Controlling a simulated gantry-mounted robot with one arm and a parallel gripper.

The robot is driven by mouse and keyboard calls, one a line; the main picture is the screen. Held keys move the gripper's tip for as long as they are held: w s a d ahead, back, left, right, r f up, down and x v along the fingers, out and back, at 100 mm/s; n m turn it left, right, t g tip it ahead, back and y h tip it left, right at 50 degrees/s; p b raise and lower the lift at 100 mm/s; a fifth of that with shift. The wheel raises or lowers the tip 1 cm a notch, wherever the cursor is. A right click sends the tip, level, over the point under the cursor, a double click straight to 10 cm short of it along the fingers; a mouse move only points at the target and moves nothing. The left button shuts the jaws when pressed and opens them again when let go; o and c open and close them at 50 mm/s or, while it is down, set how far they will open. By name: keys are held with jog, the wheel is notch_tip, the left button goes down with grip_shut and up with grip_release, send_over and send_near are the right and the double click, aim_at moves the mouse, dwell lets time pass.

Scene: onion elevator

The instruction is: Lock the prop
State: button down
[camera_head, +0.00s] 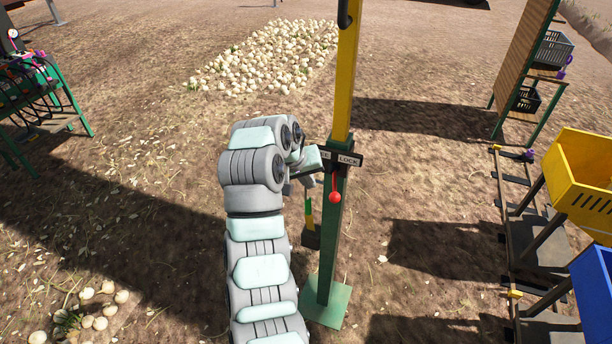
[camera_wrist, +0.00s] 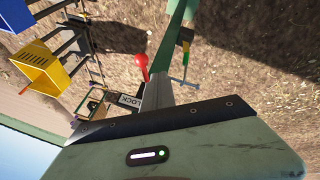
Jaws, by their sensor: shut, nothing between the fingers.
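The prop is an upright post with a yellow upper part (camera_head: 346,75) and a dark green lower part (camera_head: 328,245) on a green base plate. A sign across it reads LOCK (camera_head: 348,160) on its right half; the left half is partly hidden, with only its last letters showing. A red ball-ended lever (camera_head: 335,196) hangs down below the sign. In the wrist view the lever's red ball (camera_wrist: 141,61) and the LOCK label (camera_wrist: 130,101) also show. My gripper (camera_head: 308,172) is at the post's left side, close to the sign, shut and empty. Its fingertips are partly hidden, and I cannot tell whether they touch anything.
A yellow crate (camera_head: 577,175) and a blue crate (camera_head: 597,285) stand on a frame at the right. Onions (camera_head: 270,55) lie heaped at the back. A green rack (camera_head: 55,100) stands at left.

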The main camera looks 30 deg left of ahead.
jog(key=w+d+f+p, duration=0.1)
jog(key=w+d+f, duration=0.1)
jog(key=w+f, duration=0.2)
jog(key=shift+w+d+f+p, duration=0.15)
jog(key=shift+d+f+p, duration=0.25)
jog(key=shift+f, duration=0.75)
